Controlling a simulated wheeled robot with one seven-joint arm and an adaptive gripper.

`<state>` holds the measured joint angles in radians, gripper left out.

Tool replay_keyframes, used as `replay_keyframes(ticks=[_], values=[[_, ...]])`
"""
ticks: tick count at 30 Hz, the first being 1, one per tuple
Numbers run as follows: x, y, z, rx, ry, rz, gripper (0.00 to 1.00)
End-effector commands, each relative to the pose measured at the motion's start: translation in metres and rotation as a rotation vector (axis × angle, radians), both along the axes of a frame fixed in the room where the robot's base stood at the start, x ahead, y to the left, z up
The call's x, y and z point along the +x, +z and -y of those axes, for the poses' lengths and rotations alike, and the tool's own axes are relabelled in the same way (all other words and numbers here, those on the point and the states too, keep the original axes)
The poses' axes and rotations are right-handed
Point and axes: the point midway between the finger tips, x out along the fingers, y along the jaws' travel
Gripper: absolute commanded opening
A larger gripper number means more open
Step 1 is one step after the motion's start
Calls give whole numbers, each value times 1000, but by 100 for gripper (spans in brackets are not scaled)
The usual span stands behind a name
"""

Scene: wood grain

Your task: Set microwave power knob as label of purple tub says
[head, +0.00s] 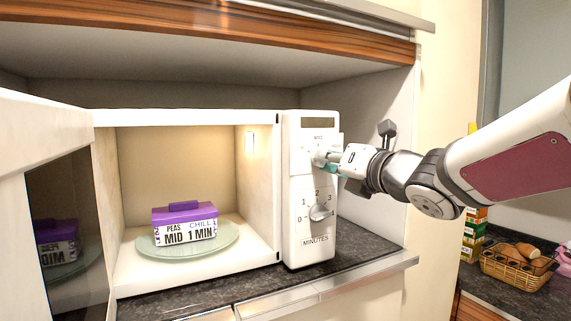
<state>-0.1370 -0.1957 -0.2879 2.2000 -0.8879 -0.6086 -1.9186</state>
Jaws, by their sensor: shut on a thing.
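The microwave (188,118) stands on the dark counter with its door open at the left. Inside, the purple tub (184,214) sits on the glass turntable (148,245); its label reads "PEAS CHILL MID 1 MIN". My gripper (325,159) is shut on the upper knob (317,157), the power knob, on the control panel (308,260). The gripper hides much of that knob and most of its markings; "MID" seems to show above it, so its setting cannot be told. Below is the minutes knob (321,211), with numbers around it and the word "MINUTES" underneath.
The open microwave door (45,125) fills the left side. A wood-fronted cabinet (250,22) hangs above. At the right, a wicker basket of bread (517,270) and stacked boxes (474,236) stand on another counter.

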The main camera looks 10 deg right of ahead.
Motion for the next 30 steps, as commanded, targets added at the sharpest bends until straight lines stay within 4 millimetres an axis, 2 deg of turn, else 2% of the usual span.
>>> replay_keyframes(ticks=[18,30], values=[[1,-2,1,-208,-2,67,0],[0,-1,1,-237,-2,75,0]])
